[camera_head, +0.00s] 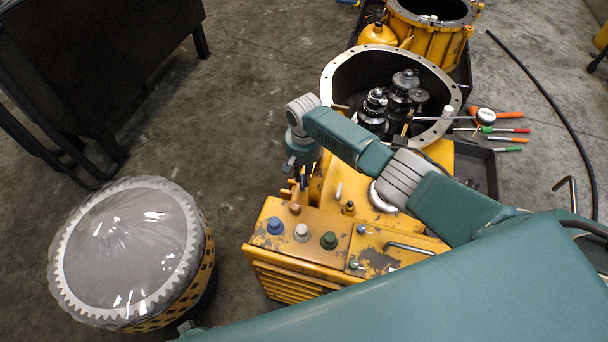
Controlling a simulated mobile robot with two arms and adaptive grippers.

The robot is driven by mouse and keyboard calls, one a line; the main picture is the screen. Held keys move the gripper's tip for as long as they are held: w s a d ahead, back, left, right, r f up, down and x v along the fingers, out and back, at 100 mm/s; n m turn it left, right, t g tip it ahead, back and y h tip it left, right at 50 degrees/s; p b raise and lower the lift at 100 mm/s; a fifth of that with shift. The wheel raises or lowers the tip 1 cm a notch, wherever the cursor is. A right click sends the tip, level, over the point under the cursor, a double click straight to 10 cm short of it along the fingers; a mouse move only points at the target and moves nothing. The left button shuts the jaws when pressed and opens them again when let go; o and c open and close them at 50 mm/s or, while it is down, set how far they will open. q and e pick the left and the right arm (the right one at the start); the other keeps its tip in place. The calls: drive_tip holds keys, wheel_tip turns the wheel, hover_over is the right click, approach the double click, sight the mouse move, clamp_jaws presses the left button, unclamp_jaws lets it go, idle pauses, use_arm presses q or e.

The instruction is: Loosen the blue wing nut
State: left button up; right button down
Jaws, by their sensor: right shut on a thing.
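My right arm reaches in from the right, over the yellow transmission housing (330,185). My right gripper (303,178) points down at the housing's left rear edge, with its fingers closed. A small dark-blue piece shows at its fingertips; I take it for the blue wing nut, but the fingers and wrist hide most of it. On the housing's front top stand a blue cap (275,226), a white cap (302,231) and a green cap (329,240). My left gripper is not in view.
An open round bell housing (337,82) with dark gears (373,112) stands behind. A plastic-wrapped toothed drum (130,250) stands at left. A dark table (90,60) is at upper left. Concrete floor between is clear.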

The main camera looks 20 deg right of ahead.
drive_tip(key=c, duration=1.6)
unclamp_jaws()
drive_tip(key=shift+w+r, duration=0.15)
drive_tip(key=shift+w, duration=0.1)
drive_tip(key=shift+c, duration=0.2)
drive_tip(key=shift+s, duration=0.15)
drive_tip(key=shift+f, duration=0.2)
